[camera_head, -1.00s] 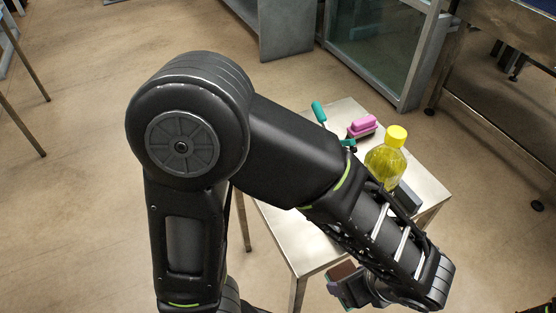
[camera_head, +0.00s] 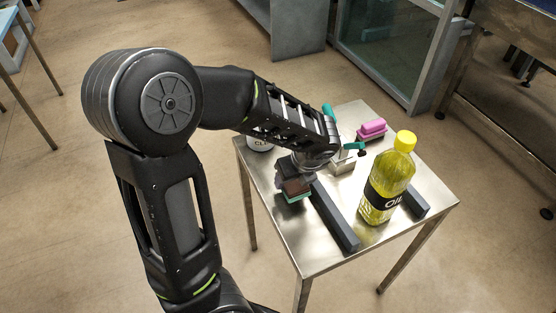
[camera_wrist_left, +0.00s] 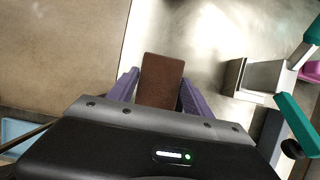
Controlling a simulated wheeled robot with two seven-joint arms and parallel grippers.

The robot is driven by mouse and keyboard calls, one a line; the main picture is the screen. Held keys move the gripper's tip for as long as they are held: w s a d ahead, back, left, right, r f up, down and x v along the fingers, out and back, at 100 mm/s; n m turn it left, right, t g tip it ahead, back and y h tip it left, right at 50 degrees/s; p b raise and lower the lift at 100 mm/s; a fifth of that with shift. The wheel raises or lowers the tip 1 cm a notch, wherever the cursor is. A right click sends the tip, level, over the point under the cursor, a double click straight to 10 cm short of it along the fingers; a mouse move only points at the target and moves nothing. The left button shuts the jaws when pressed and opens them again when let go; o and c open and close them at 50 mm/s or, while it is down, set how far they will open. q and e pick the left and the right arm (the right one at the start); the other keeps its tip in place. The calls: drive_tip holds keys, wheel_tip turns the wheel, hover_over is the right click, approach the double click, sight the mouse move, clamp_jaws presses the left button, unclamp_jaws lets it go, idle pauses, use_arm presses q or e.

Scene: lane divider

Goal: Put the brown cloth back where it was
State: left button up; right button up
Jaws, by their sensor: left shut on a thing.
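The brown cloth (camera_head: 297,187) is gripped between the fingers of my left gripper (camera_head: 294,184), over the left part of the metal table (camera_head: 270,218). In the left wrist view the brown cloth (camera_wrist_left: 160,80) shows as a flat brown rectangle between the purple fingers of my left gripper (camera_wrist_left: 160,92). A green layer shows just under the cloth in the head view; I cannot tell whether it belongs to the cloth or whether it touches the table. My right gripper is not in view.
A dark bar (camera_head: 336,222) lies just right of the gripper; another (camera_head: 413,203) lies beyond the oil bottle (camera_head: 385,190). The table's front left is bare.

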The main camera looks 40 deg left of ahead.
use_arm(q)
drive_tip(key=w+a, duration=0.1)
drive_tip(key=a, duration=0.1)
drive_tip(key=w+a, duration=0.2)
drive_tip(key=a, duration=0.1)
drive_tip(key=w+a, duration=0.1)
drive_tip(key=a, duration=0.2)
drive_tip(key=shift+w+a+p, duration=0.2)
drive_tip(key=shift+w+p, duration=0.05)
drive_tip(key=shift+p, duration=0.05)
wheel_tip(320, 180, down, 4)
drive_tip(key=b, duration=0.3)
drive_tip(key=shift+d+r+b, duration=0.1)
drive_tip(key=shift+r+b, duration=0.05)
drive_tip(key=shift+b, duration=0.25)
drive_tip(key=shift+r, duration=0.15)
drive_tip(key=o, duration=1.2)
